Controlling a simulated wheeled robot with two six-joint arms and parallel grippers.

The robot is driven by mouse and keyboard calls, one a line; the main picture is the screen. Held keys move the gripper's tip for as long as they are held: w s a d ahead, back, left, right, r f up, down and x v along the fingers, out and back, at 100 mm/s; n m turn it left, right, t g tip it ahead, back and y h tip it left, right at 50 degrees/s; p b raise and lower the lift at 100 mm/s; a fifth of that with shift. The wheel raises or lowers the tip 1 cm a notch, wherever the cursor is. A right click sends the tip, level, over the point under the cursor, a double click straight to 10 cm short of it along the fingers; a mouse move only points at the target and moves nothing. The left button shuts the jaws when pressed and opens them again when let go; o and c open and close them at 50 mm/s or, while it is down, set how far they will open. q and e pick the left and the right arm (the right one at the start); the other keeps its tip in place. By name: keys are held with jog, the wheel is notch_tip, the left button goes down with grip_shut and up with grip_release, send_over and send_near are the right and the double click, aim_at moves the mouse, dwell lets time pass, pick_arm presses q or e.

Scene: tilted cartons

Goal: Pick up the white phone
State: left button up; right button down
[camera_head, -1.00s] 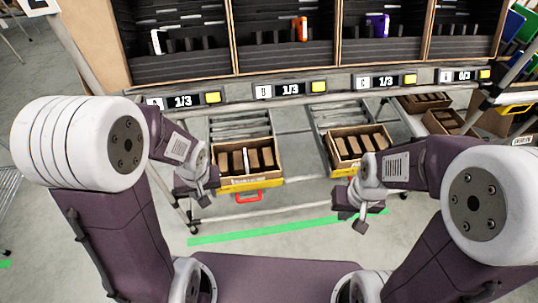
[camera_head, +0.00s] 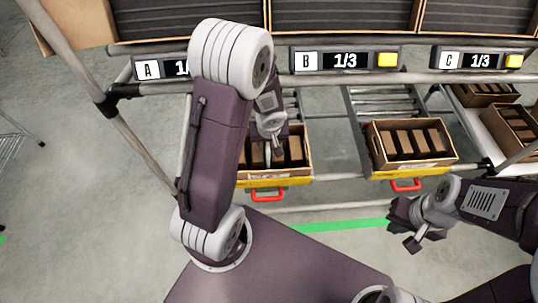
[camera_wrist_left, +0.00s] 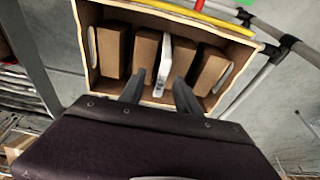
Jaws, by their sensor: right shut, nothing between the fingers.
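The white phone (camera_wrist_left: 166,62) stands on edge in a cardboard carton (camera_wrist_left: 88,48), in a row between brown boxes. In the head view, the carton (camera_head: 306,160) is at the centre left, and my left arm and gripper hide much of it. My left gripper (camera_wrist_left: 159,80) is open over the carton; in the left wrist view its two dark fingers lie on either side of the phone's near end. I cannot tell how deep they reach. My right gripper (camera_head: 405,228) is shut and empty, at the right, in front of the rack and away from the carton.
A second carton of brown boxes (camera_head: 411,145) sits to the right on the rack. A rail with labels and yellow buttons (camera_head: 387,60) runs above the cartons. A red handle (camera_head: 267,195) hangs below the first carton. Open floor lies in front.

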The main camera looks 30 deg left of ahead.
pick_arm(q)
jog(key=b+x, duration=0.2)
jog(key=x, duration=0.1)
jog(key=b+x, duration=0.1)
jog(key=shift+s+f, duration=0.2)
jog(key=shift+f, duration=0.2)
jog(key=shift+w+a+f, duration=0.1)
jog(key=shift+w+f, duration=0.05)
jog(key=shift+f, duration=0.1)
jog(key=shift+r, duration=0.1)
grip_shut()
